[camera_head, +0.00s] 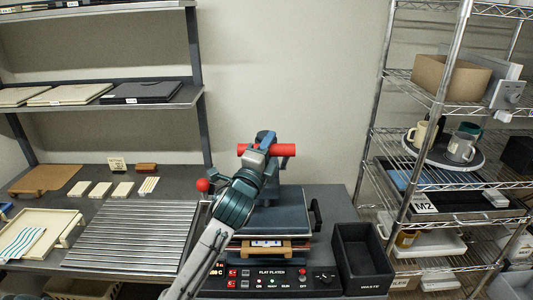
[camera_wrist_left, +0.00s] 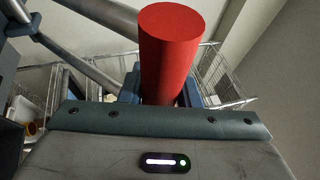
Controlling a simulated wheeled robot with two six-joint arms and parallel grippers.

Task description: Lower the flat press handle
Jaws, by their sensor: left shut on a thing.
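The flat press (camera_head: 275,212) stands at the front centre, with a dark upper plate and a panel marked FLAT PLATEN. Its red handle bar (camera_head: 284,150) lies level, raised above and behind the plate. My left gripper (camera_head: 262,150) is shut on the red handle bar, and my arm hides part of the press. In the left wrist view the handle (camera_wrist_left: 170,50) stands up as a thick red cylinder at the gripper. A light wooden piece with a pale inset (camera_head: 265,248) sits at the front, below the plate. My right gripper is not in view.
A black WASTE bin (camera_head: 360,256) stands right of the press. A ribbed metal tray (camera_head: 132,235) and a red ball knob (camera_head: 203,185) are to the left. A wire rack (camera_head: 440,150) with mugs stands at the right. The wall space above the handle is clear.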

